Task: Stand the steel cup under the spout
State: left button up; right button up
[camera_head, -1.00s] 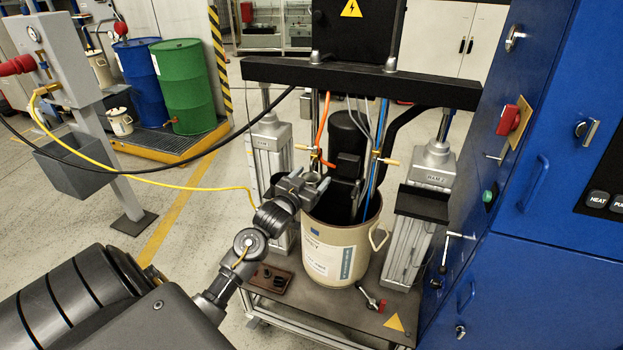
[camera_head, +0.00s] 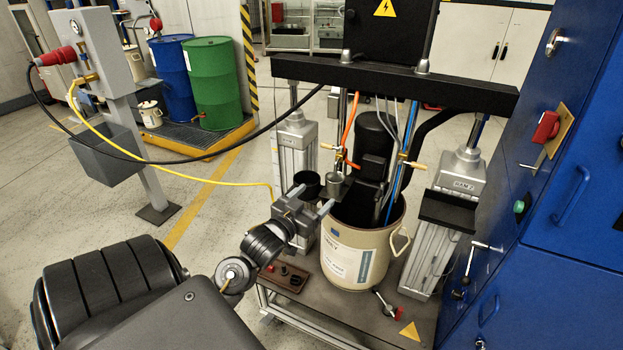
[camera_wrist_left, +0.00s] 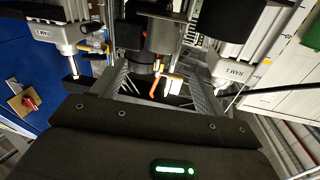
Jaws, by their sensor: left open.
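The small steel cup (camera_head: 334,185) stands upright on a small dark ledge above the near rim of the cream drum. A brass valve with a red handle (camera_head: 346,162) hangs just above it; whether the cup is exactly under the spout is hard to tell. My left gripper (camera_head: 314,199) is open and empty, just in front of the cup and to its left, apart from it. In the inverted left wrist view, a grey cylinder, apparently the cup (camera_wrist_left: 160,38), shows beyond the spread fingers (camera_wrist_left: 157,76). My right gripper is not in view.
A black cup (camera_head: 307,184) is close behind my left gripper. The cream drum (camera_head: 350,255), with the black pump inside, stands between two ram columns (camera_head: 297,160). Blue cabinets (camera_head: 570,200) close off the right. Yellow and black cables hang at left.

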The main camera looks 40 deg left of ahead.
pick_arm(q)
jog(key=shift+s+d, duration=0.1)
jog(key=shift+s, duration=0.3)
